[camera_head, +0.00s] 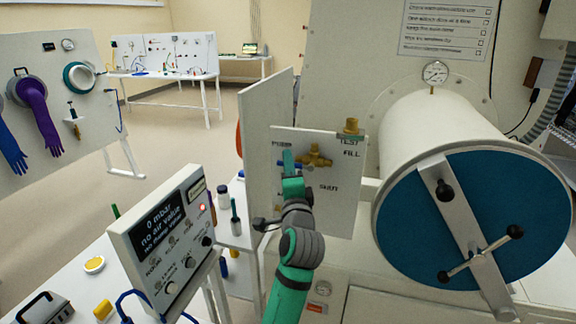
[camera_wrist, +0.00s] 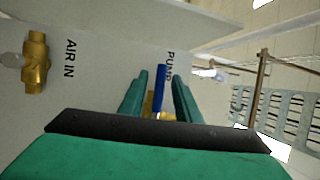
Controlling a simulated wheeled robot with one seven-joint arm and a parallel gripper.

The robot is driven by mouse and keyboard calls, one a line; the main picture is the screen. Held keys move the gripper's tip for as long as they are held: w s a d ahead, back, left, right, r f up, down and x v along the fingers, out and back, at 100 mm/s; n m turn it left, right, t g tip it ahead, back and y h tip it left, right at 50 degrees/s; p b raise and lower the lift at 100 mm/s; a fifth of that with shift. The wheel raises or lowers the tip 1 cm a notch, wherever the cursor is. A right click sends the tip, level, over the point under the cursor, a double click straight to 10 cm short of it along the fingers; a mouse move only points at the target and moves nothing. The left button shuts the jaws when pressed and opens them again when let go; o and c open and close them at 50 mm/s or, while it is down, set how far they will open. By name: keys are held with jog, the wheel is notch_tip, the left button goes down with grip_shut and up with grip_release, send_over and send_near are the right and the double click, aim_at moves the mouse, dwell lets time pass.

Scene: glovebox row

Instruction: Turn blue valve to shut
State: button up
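The blue valve handle (camera_wrist: 161,88) shows in the wrist view, on a brass valve body (camera_wrist: 150,108) beside the label PUMP on a pale panel. My gripper's two green fingers (camera_wrist: 159,76) stand on either side of the handle, with a small gap visible on each side, so it looks open. In the head view my gripper (camera_head: 291,160) is in front of the valve panel (camera_head: 338,215) and covers most of the blue valve. A bit of blue (camera_head: 308,167) shows beside the fingers. The lower brass body is partly hidden by my gripper.
A brass fitting (camera_wrist: 36,62) sits by the AIR IN label. The large cylinder (camera_head: 455,150) with a blue door stands right of the panel. A pressure display box (camera_head: 165,240) reading 0 mbar stands left. A white side panel (camera_head: 262,120) rises behind the valves.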

jog(key=shift+w+a, duration=0.1)
jog(key=shift+w, duration=0.15)
jog(key=shift+w, duration=0.1)
grip_shut()
